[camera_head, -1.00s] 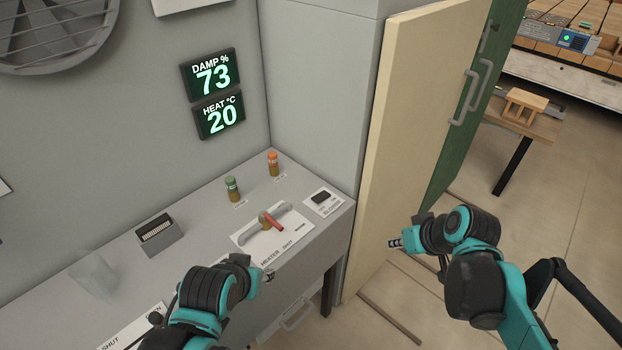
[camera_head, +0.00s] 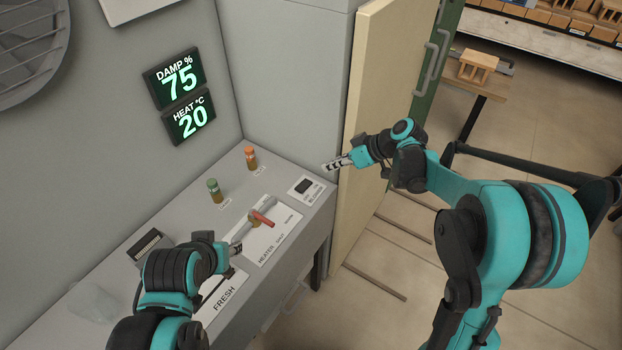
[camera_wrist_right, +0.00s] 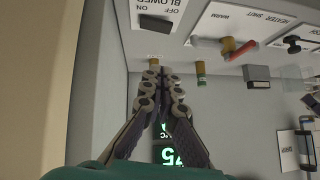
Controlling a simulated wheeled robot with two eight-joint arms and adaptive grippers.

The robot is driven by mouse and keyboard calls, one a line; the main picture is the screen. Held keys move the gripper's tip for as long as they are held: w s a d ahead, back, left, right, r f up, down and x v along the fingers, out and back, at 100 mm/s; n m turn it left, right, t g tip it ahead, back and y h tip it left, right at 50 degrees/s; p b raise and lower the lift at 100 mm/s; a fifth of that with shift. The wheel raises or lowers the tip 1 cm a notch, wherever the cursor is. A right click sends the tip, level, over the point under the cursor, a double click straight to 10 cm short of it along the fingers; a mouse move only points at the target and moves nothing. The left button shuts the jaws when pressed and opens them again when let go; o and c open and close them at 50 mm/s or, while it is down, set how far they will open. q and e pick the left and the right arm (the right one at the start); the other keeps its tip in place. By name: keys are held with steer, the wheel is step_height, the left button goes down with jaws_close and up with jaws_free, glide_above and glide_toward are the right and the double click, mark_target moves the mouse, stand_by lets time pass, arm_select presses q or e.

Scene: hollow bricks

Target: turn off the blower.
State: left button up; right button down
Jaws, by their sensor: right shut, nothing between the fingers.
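The blower switch (camera_head: 303,186) is a small black rocker on a white labelled plate at the right end of the grey counter. It also shows at the top of the right wrist view (camera_wrist_right: 155,23), upside down with ON and OFF marked. I cannot tell which side is pressed. My right gripper (camera_head: 328,166) is shut and empty, above and just right of the switch plate, apart from it. Its closed fingers also show in the right wrist view (camera_wrist_right: 163,76). My left gripper (camera_head: 238,246) is by the front of the heater plate; its finger opening cannot be made out.
The heater valve (camera_head: 262,217) with a red handle sits left of the switch. A display (camera_head: 178,78) reads damp 75, heat 20. An open cream door (camera_head: 378,120) stands close on the right.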

steer(key=b, duration=0.3)
glide_above(301, 186)
steer(key=s+d, duration=0.1)
steer(key=d, duration=0.2)
step_height(301, 186, down, 7)
steer(key=shift+a+r, duration=0.1)
steer(key=shift+a, duration=0.05)
steer(key=f, duration=0.2)
steer(key=f+b, duration=0.1)
steer(key=shift+s+a+f, duration=0.1)
steer(key=shift+s+a, duration=0.1)
steer(key=shift+a, duration=0.1)
steer(key=shift+f, duration=0.4)
steer(key=shift+s, duration=0.1)
steer(key=shift+s+a+f+t+b, duration=0.1)
steer(key=shift+a+f+t+b, duration=0.05)
steer(key=shift+f+t+b, duration=0.2)
steer(key=shift+r, duration=0.1)
